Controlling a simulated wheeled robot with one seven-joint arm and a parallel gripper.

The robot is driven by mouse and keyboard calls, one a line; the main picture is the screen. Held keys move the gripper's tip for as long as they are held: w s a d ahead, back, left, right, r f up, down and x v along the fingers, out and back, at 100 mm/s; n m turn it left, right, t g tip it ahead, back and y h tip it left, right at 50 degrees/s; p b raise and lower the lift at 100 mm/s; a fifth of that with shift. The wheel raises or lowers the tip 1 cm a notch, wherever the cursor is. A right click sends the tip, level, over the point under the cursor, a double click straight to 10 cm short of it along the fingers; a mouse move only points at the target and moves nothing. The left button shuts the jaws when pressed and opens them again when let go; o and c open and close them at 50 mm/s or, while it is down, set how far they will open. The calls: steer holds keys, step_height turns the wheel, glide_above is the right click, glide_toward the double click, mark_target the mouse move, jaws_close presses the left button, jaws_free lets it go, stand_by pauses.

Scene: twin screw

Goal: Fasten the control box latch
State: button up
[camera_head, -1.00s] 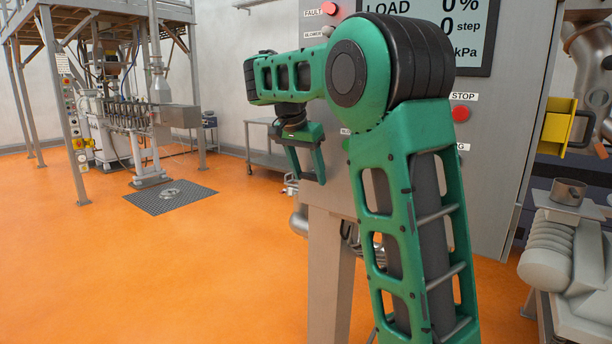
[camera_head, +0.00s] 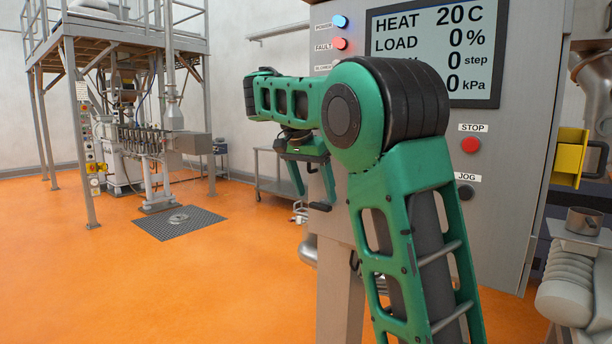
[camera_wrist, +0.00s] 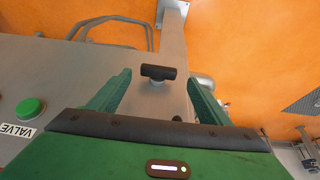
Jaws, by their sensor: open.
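The control box (camera_head: 440,215) is a grey cabinet with a display, at the right of the head view. A black T-shaped handle on a short light stem, which looks like the latch (camera_wrist: 158,72), stands near the box's edge in the wrist view. My gripper (camera_head: 314,194) is open with green fingers. In the wrist view my gripper (camera_wrist: 160,84) has one finger on each side of the latch, both apart from it. The depth between them is hard to tell.
A green button (camera_wrist: 28,109) marked VALVE is on the box, left in the wrist view. The box has a red STOP button (camera_head: 470,145). A grey leg (camera_head: 340,285) stands below it. A yellow bracket (camera_head: 568,157) is at right.

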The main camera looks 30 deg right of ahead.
steer(key=shift+v, duration=3.15)
